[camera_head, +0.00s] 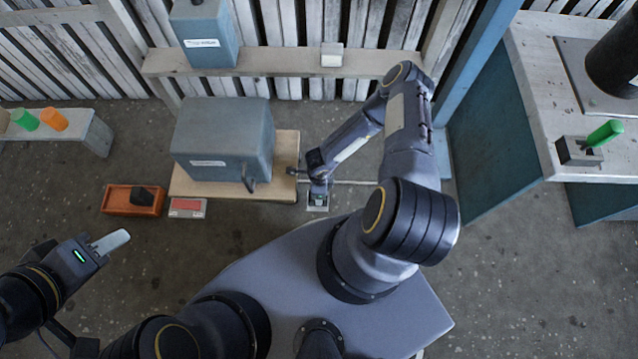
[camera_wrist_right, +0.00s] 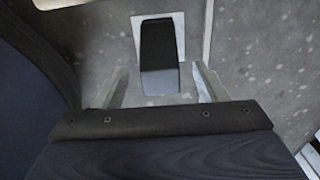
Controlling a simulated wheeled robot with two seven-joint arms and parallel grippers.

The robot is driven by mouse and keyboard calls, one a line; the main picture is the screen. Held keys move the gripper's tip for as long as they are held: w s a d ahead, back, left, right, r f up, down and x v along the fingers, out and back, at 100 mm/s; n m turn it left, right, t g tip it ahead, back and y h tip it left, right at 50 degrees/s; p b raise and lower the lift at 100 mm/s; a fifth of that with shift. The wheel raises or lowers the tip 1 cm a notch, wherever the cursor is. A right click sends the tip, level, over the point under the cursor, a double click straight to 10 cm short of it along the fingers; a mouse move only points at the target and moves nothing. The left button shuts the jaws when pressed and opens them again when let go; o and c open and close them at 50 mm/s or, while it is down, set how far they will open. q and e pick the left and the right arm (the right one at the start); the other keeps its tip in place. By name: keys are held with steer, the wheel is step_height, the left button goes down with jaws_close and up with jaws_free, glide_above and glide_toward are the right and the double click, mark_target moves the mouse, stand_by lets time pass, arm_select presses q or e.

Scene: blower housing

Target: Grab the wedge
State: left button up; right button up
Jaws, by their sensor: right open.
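A dark block with a grey sloping front face, which looks like the wedge (camera_wrist_right: 158,55), lies on a white plate (camera_wrist_right: 181,22) in the right wrist view. My right gripper (camera_wrist_right: 158,92) is open, with one pale finger on each side of the block's near end and gaps to both. In the head view my right gripper (camera_head: 319,190) hangs low over the white plate (camera_head: 317,208) and mostly hides the block. My left gripper (camera_head: 110,242) is at the left, away from the block. Its pale fingers overlap from this angle, so its opening is unclear.
A grey blower housing (camera_head: 222,135) stands on a wooden board (camera_head: 288,150) left of my right gripper. An orange tray (camera_head: 115,200) holds another dark block (camera_head: 142,196). A red-topped box (camera_head: 187,208) sits beside it. A bench (camera_head: 540,100) stands at right. Floor at lower right is clear.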

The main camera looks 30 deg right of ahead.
step_height(320, 180, down, 3)
steer(key=shift+f+b, duration=0.1)
steer(key=shift+b, duration=0.35)
steer(key=shift+c, duration=0.2)
steer(key=c, duration=1.1)
steer(key=shift+c, duration=0.2)
